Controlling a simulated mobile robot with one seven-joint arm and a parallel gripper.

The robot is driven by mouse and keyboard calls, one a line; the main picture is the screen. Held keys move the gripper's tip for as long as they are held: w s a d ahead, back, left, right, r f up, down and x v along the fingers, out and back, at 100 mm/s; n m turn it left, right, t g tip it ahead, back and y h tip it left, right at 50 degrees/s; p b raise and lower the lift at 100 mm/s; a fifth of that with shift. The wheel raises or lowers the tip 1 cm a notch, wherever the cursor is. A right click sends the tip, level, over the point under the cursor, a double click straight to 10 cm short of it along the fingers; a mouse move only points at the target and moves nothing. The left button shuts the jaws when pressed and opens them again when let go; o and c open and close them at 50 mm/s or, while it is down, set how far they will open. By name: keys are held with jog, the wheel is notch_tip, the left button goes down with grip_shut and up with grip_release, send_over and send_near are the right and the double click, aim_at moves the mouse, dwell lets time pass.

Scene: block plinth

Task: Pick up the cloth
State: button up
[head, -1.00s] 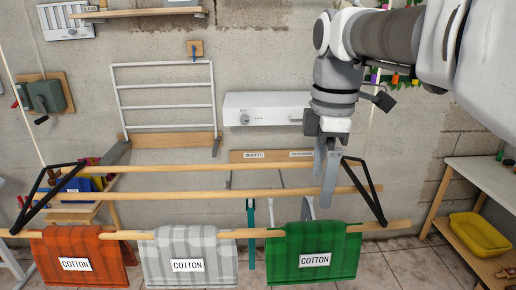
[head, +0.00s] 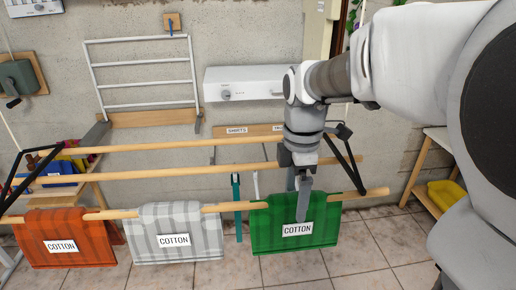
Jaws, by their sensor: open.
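Three striped cloths labelled COTTON hang over the front wooden rail (head: 118,214) of a drying rack. The orange cloth (head: 85,230) is at the left, the grey-white cloth (head: 190,224) in the middle and the green cloth (head: 263,236) at the right. My gripper (head: 303,218) points down in front of the green cloth, its fingers overlapping the cloth's upper right part just above the label. The jaws are open and hold nothing. The gap between the fingers is hard to see from this angle. I cannot tell whether the fingers touch the cloth.
Two more wooden rails (head: 210,174) run behind the front one, joined by black end brackets (head: 352,165). A white wall box (head: 245,83) and a white wire rack (head: 140,75) are behind. A shelf with a yellow tub (head: 445,193) stands at the right. Tiled floor in front is clear.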

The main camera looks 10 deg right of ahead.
aim_at(294, 219)
jog(key=shift+w+d+f, duration=0.1)
jog(key=shift+f, duration=1.05)
jog(key=shift+w+d+f, duration=0.1)
jog(key=shift+f, duration=1.05)
jog(key=c, duration=1.5)
